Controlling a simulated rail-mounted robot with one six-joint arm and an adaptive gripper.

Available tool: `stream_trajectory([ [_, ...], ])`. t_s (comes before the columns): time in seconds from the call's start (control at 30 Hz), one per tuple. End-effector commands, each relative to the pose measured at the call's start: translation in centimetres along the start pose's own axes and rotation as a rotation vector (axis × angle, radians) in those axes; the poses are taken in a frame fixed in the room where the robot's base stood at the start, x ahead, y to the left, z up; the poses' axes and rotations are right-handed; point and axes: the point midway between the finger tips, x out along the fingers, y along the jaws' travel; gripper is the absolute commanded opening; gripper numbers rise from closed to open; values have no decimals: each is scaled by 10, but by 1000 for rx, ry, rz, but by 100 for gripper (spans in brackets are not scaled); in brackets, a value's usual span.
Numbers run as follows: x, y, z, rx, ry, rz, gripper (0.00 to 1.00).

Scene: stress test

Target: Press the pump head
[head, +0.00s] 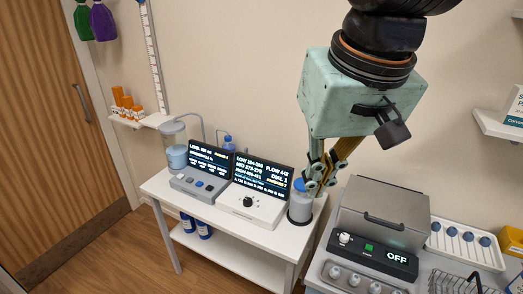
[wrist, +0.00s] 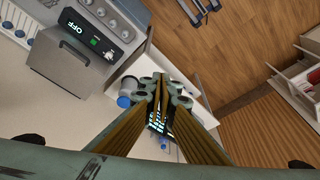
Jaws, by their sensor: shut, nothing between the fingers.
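A grey-white cylindrical dispenser (head: 299,206) with a dark base stands at the right end of the white table.
A dial box with a screen (head: 262,175) and a button box with a screen (head: 205,165) stand left of the dispenser. A grey machine reading OFF (head: 375,225) stands close on the right.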

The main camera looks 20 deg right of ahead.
Motion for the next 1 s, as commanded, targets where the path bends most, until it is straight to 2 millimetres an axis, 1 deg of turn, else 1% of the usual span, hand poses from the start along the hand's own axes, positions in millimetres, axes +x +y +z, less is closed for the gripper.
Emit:
stream_trajectory([
  [0.1, 2, 2, -15, 24, -10, 3, 0],
  [0.47, 12, 8, -58, 94, -30, 10, 0],
  [1.0, 37, 23, -118, 198, -60, 21, 0],
])
